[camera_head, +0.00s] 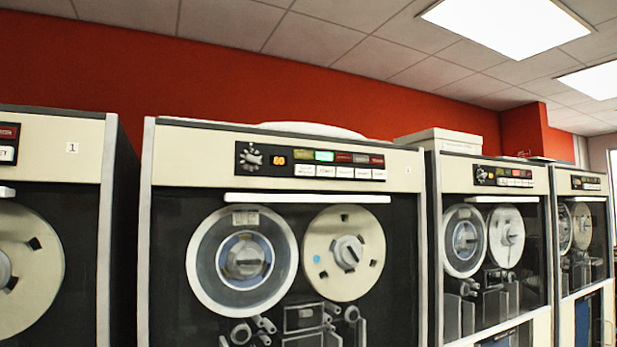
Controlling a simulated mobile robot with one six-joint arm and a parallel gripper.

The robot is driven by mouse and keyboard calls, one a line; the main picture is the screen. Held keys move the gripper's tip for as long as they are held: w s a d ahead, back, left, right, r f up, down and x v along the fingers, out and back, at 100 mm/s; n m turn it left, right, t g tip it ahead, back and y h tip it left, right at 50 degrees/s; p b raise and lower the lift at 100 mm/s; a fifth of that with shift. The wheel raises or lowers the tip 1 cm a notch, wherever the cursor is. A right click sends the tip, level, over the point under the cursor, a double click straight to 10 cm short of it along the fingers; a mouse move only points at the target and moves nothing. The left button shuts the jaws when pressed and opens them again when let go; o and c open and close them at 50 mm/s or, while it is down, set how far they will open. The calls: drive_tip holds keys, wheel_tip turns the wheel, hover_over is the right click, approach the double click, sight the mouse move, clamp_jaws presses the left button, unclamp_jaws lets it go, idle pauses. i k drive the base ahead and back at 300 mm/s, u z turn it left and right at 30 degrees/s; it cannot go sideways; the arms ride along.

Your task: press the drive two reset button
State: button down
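A tape drive (290,205) with a cream top and two reels stands in the middle of the view. Its number mark (408,170) at the upper right is too small to read; the drive to its left (85,150) is marked 1. The middle drive's black control panel (262,170) has a dial (250,157), an orange display (278,160), a row of coloured lamps with a green one lit (324,156), and a row of white buttons (345,172) below. The button lettering is too small to read surely. My gripper is not in view.
Two more drives (497,200) (582,235) stand to the right, receding. A white handle bar (307,198) runs under the middle panel. A pale object (310,129) lies on top of the middle drive, and a white box (440,140) on the drive beside it.

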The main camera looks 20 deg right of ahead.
sight(378, 175)
drive_tip(key=u, duration=1.8)
drive_tip(key=k, duration=1.75)
drive_tip(key=z, duration=1.7)
drive_tip(key=i, duration=0.75)
drive_tip(key=u, duration=0.05)
